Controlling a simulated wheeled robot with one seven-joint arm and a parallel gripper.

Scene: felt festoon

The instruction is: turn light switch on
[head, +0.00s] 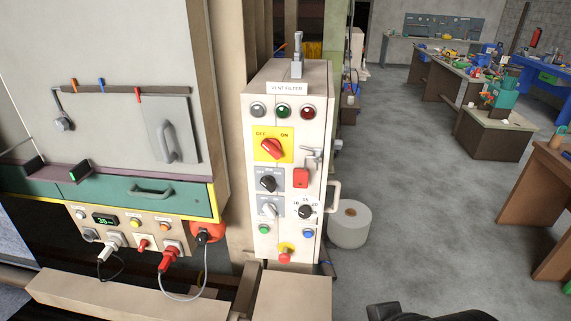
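A cream control cabinet (318,95) labelled "VENT FILTER" stands upright in the middle of the head view. It carries a red rotary switch (272,148) on a yellow plate marked OFF at left and ON at right. No readable label says "light", so I cannot tell which is the light switch. The knobs' exact settings are too small to read. My gripper is not recognisable in view.
A large cabinet with a green drawer (120,197) stands at left, with plugs and cables (170,260) below. A beige ledge (130,298) runs along the front. A white roll (350,225) stands right of the panel. Open grey floor (420,200) lies beyond, with workbenches farther back.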

